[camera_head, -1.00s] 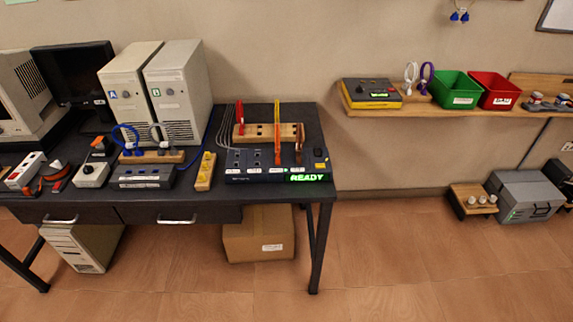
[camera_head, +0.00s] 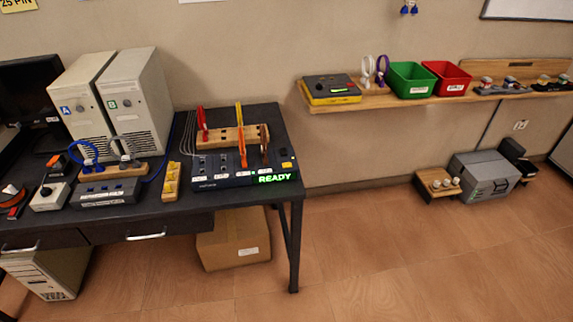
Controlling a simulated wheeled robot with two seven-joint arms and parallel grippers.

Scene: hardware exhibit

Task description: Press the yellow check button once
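A small yellow button (camera_head: 286,164) sits at the right end of a dark panel box (camera_head: 222,184) on the black table. The box's front display (camera_head: 275,178) glows green and reads READY. A black part lies just above the button on the same box. Several small sockets line the top of the box, with white labels along its front. Neither of my grippers shows in this view.
A wooden rack (camera_head: 235,136) with red, yellow, orange and brown upright pieces stands behind the panel. Two beige towers (camera_head: 138,100) and a switch box (camera_head: 105,192) are to the left. A wall shelf (camera_head: 320,106) holds green and red bins. Floor before the table's right end is clear.

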